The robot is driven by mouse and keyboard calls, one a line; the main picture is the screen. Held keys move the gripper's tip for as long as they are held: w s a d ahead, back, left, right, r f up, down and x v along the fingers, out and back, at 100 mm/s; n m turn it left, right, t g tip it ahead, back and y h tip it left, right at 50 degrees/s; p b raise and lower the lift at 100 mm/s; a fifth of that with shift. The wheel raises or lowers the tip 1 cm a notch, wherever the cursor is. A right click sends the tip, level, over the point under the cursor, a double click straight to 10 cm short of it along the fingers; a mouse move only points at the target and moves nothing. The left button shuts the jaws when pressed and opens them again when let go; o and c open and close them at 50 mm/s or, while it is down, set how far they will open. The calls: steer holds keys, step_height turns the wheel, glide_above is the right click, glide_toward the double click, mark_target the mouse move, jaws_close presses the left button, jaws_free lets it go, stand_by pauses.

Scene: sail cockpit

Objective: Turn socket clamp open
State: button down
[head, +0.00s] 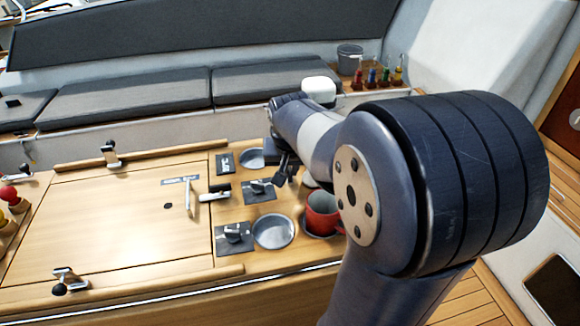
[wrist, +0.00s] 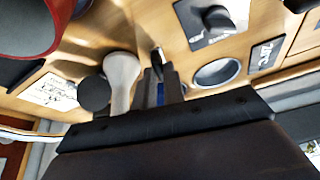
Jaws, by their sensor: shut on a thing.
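My gripper (head: 284,172) is low over the right part of the wooden table, beyond the red mug. In the wrist view its two dark fingers (wrist: 162,88) are shut on a narrow piece, with a blue strip showing between them. I take this piece to be the socket clamp's lever; its dark end (wrist: 157,60) sticks out past the fingers. The rest of the clamp is hidden by the fingers, so I cannot tell how far it is turned. A pale grey handle-shaped part (wrist: 122,75) and a dark round knob (wrist: 94,92) are just left of the fingers.
The red mug (head: 322,212) stands close to my arm. Black plates with knobs (head: 260,189) and round metal recesses (head: 273,231) are set into the table nearby. A white rounded object (head: 318,91) is behind. The table's left panel (head: 100,215) is mostly clear.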

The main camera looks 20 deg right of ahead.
steer(key=shift+n, duration=0.6)
steer(key=shift+y, duration=0.3)
steer(key=c, duration=1.5)
jaws_free()
steer(key=v, duration=1)
steer(key=shift+s+r, duration=0.3)
steer(key=shift+r, duration=0.05)
steer(key=shift+f, duration=0.1)
